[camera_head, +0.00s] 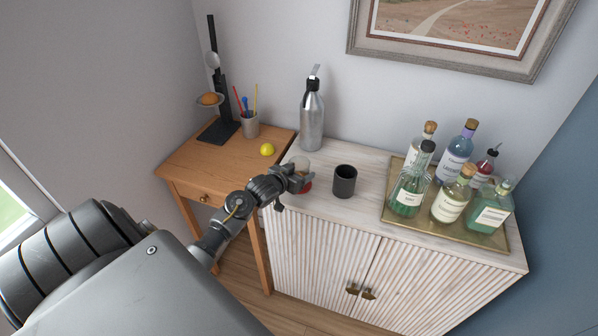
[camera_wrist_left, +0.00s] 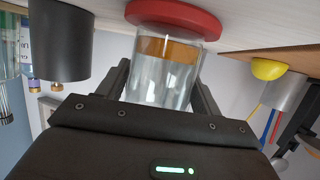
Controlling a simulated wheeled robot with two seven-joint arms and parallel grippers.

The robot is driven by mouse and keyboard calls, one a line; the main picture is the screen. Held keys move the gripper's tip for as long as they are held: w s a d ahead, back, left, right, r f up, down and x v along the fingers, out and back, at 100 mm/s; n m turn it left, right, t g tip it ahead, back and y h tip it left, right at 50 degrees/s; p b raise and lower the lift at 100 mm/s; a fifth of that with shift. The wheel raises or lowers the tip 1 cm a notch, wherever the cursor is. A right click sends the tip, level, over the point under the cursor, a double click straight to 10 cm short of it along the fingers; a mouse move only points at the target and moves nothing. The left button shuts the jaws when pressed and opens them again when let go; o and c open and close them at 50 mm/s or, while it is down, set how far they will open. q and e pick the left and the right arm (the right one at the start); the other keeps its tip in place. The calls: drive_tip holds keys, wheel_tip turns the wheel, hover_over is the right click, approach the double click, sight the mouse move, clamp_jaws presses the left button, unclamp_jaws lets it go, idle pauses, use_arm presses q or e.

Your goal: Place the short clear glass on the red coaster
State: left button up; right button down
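The short clear glass (camera_wrist_left: 165,72) is between the two fingers of my left gripper (camera_wrist_left: 162,82) in the left wrist view, which is upside down. Both fingers lie against its sides. The red coaster (camera_wrist_left: 178,14) is right at the glass's base; I cannot tell whether the glass rests on it or hovers just above. In the head view my left gripper (camera_head: 301,178) is over the left end of the white cabinet, mostly hiding the glass (camera_head: 302,162). A bit of the red coaster (camera_head: 307,187) shows beside it. My right gripper is not in view.
A dark cup (camera_head: 344,182) stands just right of my left gripper. A steel bottle (camera_head: 312,115) stands behind. A brass tray (camera_head: 400,222) with several bottles is at the right. A wooden table (camera_head: 195,165) with a yellow ball (camera_head: 267,149) and pencil cup (camera_head: 250,126) is left.

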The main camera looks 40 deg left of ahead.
use_arm(q)
drive_tip(key=o, duration=0.4)
drive_tip(key=shift+c, duration=0.2)
drive_tip(key=shift+r, duration=0.1)
drive_tip(key=shift+s+r, duration=0.1)
drive_tip(key=shift+s, duration=0.05)
drive_tip(key=b+v, duration=0.1)
drive_tip(key=v, duration=1)
drive_tip(key=shift+s+r, duration=0.2)
drive_tip(key=shift+s, duration=0.15)
drive_tip(key=shift+d, duration=0.15)
